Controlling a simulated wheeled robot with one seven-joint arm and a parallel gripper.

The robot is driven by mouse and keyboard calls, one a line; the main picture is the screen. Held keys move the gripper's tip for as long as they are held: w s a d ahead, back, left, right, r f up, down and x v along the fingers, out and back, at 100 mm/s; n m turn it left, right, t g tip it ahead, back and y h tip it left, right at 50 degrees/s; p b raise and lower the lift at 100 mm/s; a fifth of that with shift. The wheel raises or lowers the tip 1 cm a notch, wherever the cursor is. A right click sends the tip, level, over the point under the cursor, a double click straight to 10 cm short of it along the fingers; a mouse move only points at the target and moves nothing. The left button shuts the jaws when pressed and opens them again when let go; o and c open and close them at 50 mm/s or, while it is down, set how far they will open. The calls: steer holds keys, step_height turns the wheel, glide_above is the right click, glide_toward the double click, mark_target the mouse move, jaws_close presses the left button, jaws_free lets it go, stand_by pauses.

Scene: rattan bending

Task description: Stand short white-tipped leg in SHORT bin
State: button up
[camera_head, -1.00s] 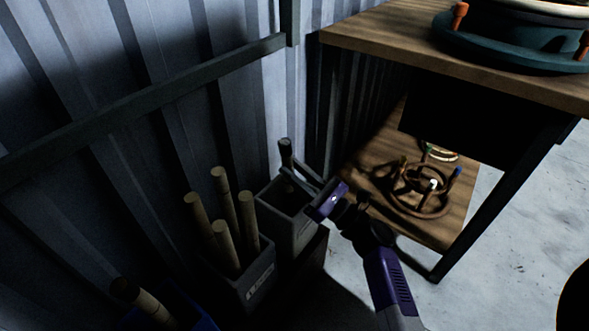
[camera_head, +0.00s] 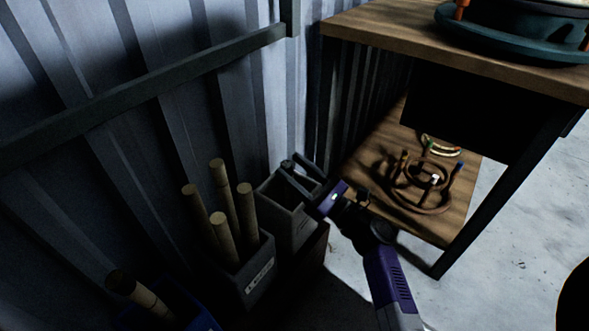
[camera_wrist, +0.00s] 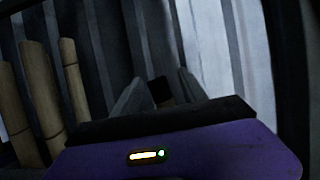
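My gripper (camera_head: 291,161) is over the grey bin (camera_head: 272,206) at the back of the row, by the wall. Its two fingers stand apart with a gap between them, and I see no leg rising above them. In the wrist view, a small dark-topped piece with brown below (camera_wrist: 161,92) shows between the fingers; I cannot tell whether it is the leg or part of the bin. No white tip shows there. The bin's inside is dark, and its label is too small to read.
A nearer grey bin (camera_head: 262,277) holds several upright tan poles (camera_head: 248,212). A blue bin (camera_head: 192,312) with a pole (camera_head: 137,292) is at lower left. The corrugated wall (camera_head: 120,160) is close behind. A wooden bench (camera_head: 375,42) and lower shelf (camera_head: 440,222) with a ring frame stand right.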

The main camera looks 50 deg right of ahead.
steer(key=p+v, duration=0.2)
steer(key=v, duration=0.6)
stand_by(1.1)
